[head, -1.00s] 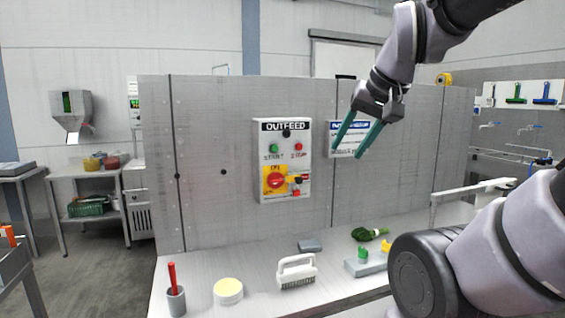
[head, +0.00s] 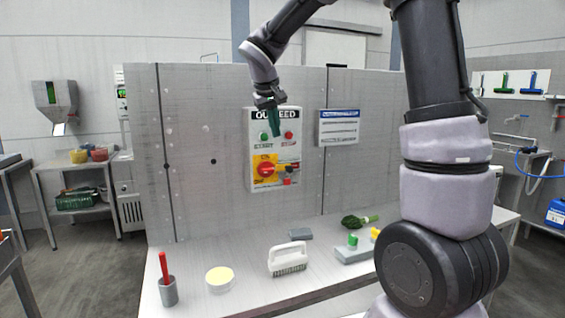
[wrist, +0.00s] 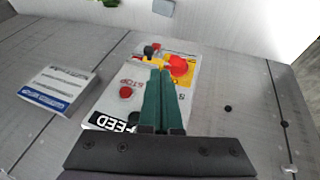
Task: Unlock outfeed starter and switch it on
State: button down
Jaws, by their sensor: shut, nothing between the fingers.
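The OUTFEED starter box (head: 257,190) is fixed to the grey panel. It has a green START button (head: 264,136), a red STOP button (head: 288,135) and a red rotary knob (head: 266,169) on a yellow plate. A small black, yellow and red piece (head: 287,172) sits right of the knob; its details are too small to tell. My gripper (head: 276,130) is in front of the box's upper part, its green fingers together and empty. In the wrist view the fingers (wrist: 162,100) point across the box toward the knob (wrist: 178,66), hiding the START button. Contact cannot be told.
A blue-and-white sign (head: 338,128) is right of the box.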

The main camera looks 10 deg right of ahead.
jog(key=w+a+f, duration=0.2)
jog(key=w, duration=0.1)
send_near(282, 169)
notch_tip(282, 169, down, 2)
jog(key=s+a, duration=0.1)
jog(key=a, duration=0.1)
jog(key=shift+n, duration=0.3)
jog(key=shift+w+d+f, duration=0.25)
jog(key=shift+d+f, duration=0.4)
jog(key=shift+d, duration=0.25)
jog(key=shift+w+d+f, duration=0.25)
jog(key=shift+d+f, duration=0.4)
jog(key=shift+d, duration=0.25)
jog(key=d, duration=0.4)
jog(key=shift+w+d, duration=0.2)
jog(key=shift+w, duration=0.1)
